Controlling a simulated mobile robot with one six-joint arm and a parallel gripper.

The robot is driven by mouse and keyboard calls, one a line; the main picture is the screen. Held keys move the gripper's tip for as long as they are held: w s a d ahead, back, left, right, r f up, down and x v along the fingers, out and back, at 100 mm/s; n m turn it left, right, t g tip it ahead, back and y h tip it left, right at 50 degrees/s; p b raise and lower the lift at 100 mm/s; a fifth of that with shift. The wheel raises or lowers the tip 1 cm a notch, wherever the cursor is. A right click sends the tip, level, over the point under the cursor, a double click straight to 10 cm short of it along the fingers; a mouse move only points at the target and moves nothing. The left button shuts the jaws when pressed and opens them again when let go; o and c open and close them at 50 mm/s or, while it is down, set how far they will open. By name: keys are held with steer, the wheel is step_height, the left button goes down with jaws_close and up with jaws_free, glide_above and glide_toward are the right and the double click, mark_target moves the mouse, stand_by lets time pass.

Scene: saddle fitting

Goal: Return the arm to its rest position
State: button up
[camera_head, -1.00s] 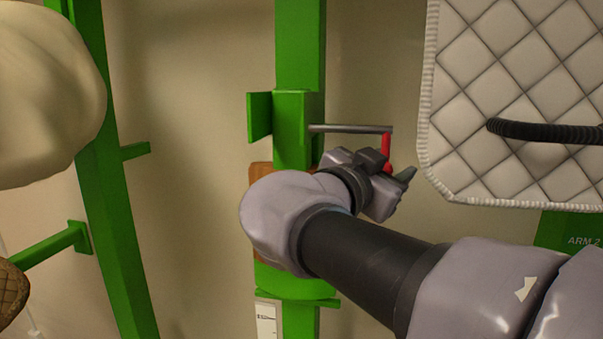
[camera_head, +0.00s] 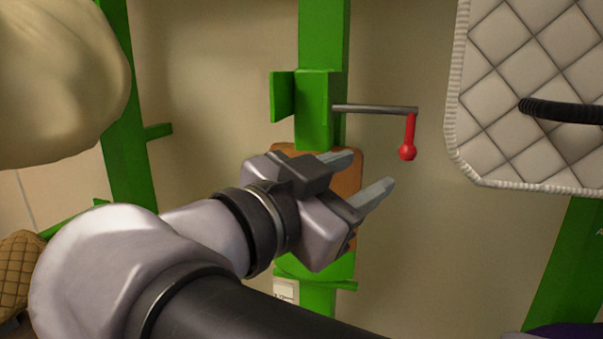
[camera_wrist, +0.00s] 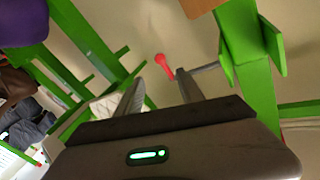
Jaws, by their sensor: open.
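My gripper (camera_head: 365,178) is open and empty in the head view, its two fingers apart and pointing to the right. It is below and left of the red crank handle (camera_head: 408,150), with a visible gap between them. The crank's grey rod (camera_head: 375,109) runs from a green post (camera_head: 322,45). In the wrist view my gripper's fingers (camera_wrist: 162,95) are apart, and the red handle (camera_wrist: 163,62) shows beyond them. My forearm crosses the lower left of the head view.
A white quilted pad (camera_head: 530,75) with a black bar hangs at the right. A cream rounded form (camera_head: 60,80) is at the upper left. A brown quilted item (camera_head: 20,270) is at the lower left. Another green post (camera_head: 128,165) stands left. Bare wall lies between the posts.

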steer(key=s+d+f+n+g+y+b, duration=0.2)
steer(key=s+d+f+g+b, duration=0.15)
steer(key=f, duration=0.75)
steer(key=s+d+f+n+g+y+b, duration=0.2)
steer(key=d+f+n+y+b, duration=0.15)
steer(key=f, duration=0.75)
steer(key=s+d+f+n+g+y+b, duration=0.2)
steer(key=s+d+f+g, duration=0.15)
steer(key=f, duration=0.65)
steer(key=s+a+f+n+t+y+b, duration=0.1)
steer(key=a+f+y+b, duration=0.4)
steer(key=f, duration=0.7)
steer(key=s+a+t+y, duration=0.1)
steer(key=s+a+y, duration=0.1)
steer(key=a, duration=0.1)
steer(key=shift+f, duration=0.1)
